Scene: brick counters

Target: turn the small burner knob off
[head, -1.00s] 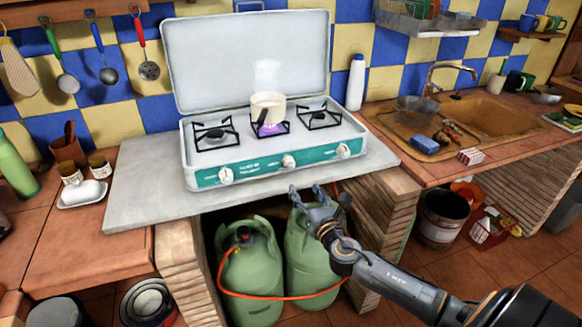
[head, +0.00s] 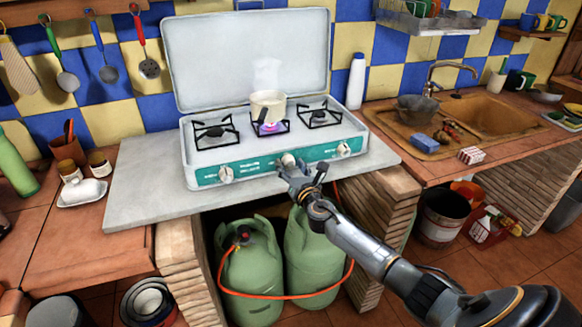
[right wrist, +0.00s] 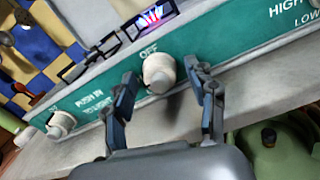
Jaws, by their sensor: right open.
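The stove (head: 210,172) is a white camping cooker with a teal front panel and an open lid. Its panel carries three white knobs: a left knob (head: 226,174), a middle knob (head: 288,160) and a right knob (head: 343,150). The middle burner (head: 268,127) burns with a purple flame under a cream pot (head: 267,105). My right gripper (head: 290,168) is at the middle knob. In the right wrist view the open fingers (right wrist: 165,85) stand on both sides of the middle knob (right wrist: 159,73), below the word OFF, with gaps visible. My left gripper is not in view.
The stove stands on a grey slab (head: 140,190) above two green gas bottles (head: 250,270) with an orange hose. A white bottle (head: 356,82) stands right of the lid. A sink (head: 490,115) is at the right.

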